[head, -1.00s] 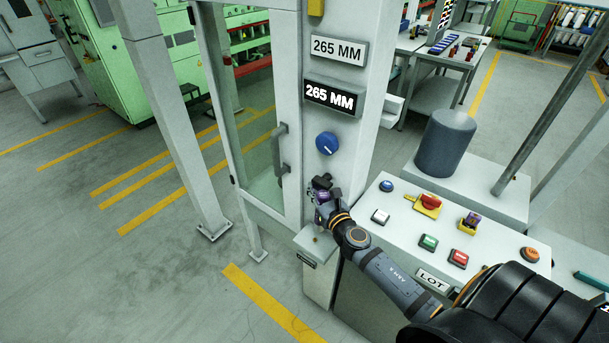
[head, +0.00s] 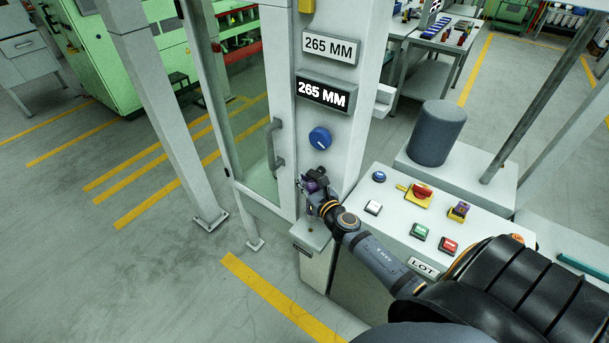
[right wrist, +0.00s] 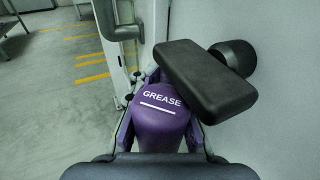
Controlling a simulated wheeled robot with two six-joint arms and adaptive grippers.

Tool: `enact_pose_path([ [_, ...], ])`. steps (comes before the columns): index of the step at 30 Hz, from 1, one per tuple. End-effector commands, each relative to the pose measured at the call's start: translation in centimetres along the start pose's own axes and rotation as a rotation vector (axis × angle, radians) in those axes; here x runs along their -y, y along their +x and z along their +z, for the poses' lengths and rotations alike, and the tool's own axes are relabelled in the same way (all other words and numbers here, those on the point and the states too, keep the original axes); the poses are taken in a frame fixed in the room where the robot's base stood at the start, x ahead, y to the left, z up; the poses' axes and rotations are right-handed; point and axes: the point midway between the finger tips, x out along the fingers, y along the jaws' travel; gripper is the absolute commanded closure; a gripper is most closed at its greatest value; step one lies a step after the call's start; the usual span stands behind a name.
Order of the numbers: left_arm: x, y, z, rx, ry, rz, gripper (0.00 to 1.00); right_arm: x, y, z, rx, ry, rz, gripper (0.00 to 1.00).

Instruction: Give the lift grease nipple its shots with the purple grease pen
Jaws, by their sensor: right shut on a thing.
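The purple grease pen, marked GREASE, sits between the fingers of my right gripper (head: 315,190). The pen (right wrist: 160,112) fills the middle of the right wrist view, and the gripper (right wrist: 160,125) is shut on it. In the head view the gripper is in front of the pale lift column, below the blue knob (head: 320,138) and above a small pale ledge (head: 311,234). I cannot make out the grease nipple or whether the pen touches anything. My left gripper is not in view.
A dark slab (right wrist: 205,80) on a round stub stands close beside the pen. The glazed door's handle (head: 275,148) is left of the gripper. A control panel (head: 390,232) with buttons lies right. The column's display (head: 325,93) reads 265 MM. Open floor lies left.

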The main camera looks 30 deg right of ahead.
Motion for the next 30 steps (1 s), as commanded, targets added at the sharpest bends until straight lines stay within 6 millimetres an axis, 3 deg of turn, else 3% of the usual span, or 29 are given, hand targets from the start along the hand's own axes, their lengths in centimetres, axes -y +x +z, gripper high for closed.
enact_pose_path([
  [1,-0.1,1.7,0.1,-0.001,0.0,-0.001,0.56,0.0,0.2,-1.6,0.002,0.001,-0.001,1.0],
  [12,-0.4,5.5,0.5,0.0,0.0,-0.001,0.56,-0.1,0.7,-5.5,0.003,0.001,-0.001,1.0],
  [30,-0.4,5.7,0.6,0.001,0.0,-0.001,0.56,-0.1,0.7,-5.7,0.003,0.0,-0.002,1.0],
])
